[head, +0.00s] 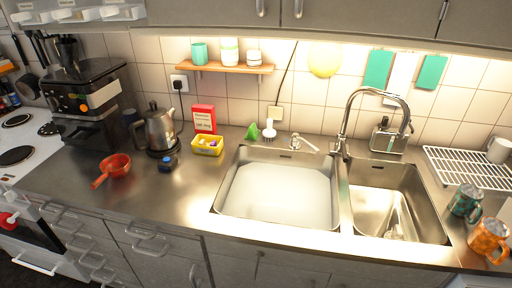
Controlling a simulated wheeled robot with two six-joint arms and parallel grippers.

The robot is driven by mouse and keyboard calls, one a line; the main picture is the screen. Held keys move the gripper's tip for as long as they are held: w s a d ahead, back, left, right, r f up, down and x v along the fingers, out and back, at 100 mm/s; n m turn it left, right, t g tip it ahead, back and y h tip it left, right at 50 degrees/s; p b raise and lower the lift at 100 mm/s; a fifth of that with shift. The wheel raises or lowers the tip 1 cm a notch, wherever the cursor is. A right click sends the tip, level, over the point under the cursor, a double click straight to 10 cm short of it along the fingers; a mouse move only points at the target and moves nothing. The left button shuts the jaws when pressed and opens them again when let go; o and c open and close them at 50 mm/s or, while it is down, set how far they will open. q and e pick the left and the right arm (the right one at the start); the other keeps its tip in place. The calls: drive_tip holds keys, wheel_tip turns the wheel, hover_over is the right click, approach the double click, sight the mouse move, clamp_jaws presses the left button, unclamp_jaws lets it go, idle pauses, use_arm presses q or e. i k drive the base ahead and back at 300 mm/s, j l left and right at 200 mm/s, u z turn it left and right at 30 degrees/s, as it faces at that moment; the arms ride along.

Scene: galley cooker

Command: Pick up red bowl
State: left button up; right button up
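A small red bowl (117,164) sits on the metal countertop at the left, near the stove. It looks upright and has an orange-red handle (99,182) pointing toward the front left. Nothing covers the bowl. Neither of my grippers shows in the head view.
A black coffee machine (88,100) stands behind the bowl, and a steel kettle (157,128) stands to its right. A small dark blue object (168,163) lies right of the bowl. The white stove (30,150) is at the left. Bare counter (180,200) lies between the bowl and the sink (276,190).

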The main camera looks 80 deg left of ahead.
sight(116, 165)
drive_tip(key=k, duration=0.65)
drive_tip(key=u, duration=4.15)
drive_tip(key=k+l, duration=0.1)
drive_tip(key=l, duration=0.3)
drive_tip(key=k+l, duration=0.15)
drive_tip(key=l, duration=0.2)
drive_tip(key=k+l, duration=0.1)
drive_tip(key=l, duration=0.3)
drive_tip(key=k+l, duration=0.1)
drive_tip(key=l, duration=0.3)
